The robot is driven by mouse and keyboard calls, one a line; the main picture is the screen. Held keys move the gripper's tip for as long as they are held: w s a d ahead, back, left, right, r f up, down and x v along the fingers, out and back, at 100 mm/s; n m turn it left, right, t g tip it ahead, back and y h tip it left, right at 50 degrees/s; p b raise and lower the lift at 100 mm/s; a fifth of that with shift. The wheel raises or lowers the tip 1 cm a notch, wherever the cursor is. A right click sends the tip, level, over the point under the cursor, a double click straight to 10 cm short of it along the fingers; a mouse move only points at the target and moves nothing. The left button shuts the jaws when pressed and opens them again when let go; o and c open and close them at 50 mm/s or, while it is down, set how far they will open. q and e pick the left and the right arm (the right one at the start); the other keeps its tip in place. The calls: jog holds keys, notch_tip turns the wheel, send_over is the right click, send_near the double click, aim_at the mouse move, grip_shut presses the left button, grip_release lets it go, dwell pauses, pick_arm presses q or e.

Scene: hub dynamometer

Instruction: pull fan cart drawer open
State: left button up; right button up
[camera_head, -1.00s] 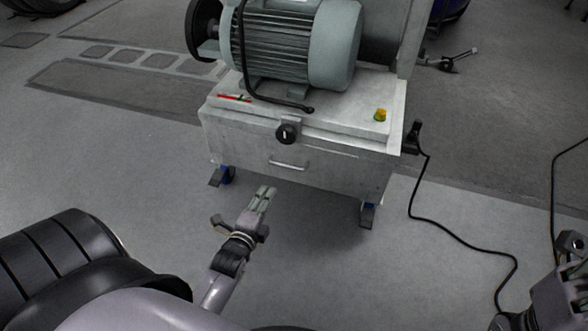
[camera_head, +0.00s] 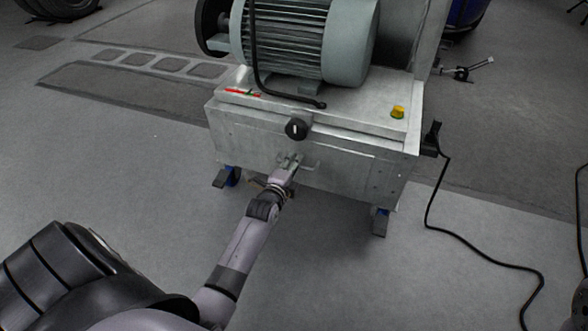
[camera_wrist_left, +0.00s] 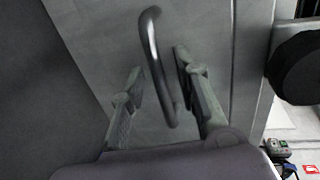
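The fan cart (camera_head: 235,140) is a worn light-grey metal box on feet with blue parts. Its drawer front (camera_head: 345,172) looks flush with the cart body. A small bar handle on the drawer (camera_head: 312,168) is partly hidden by my left gripper (camera_head: 290,161) in the head view. In the left wrist view the curved metal handle (camera_wrist_left: 153,62) lies between the two spread fingers of my left gripper (camera_wrist_left: 158,85). The fingers are open, with a visible gap on each side of the bar. My right gripper is not in view.
A large grey-green motor (camera_head: 300,40) sits on the cart, with a black knob (camera_head: 296,129) on the front and a yellow-green button (camera_head: 397,112) on top. A black cable (camera_head: 470,250) runs along the floor at right. The floor before the cart is clear.

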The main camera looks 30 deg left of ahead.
pick_arm(q)
jog(key=shift+c, duration=0.3)
grip_shut()
dwell(0.7)
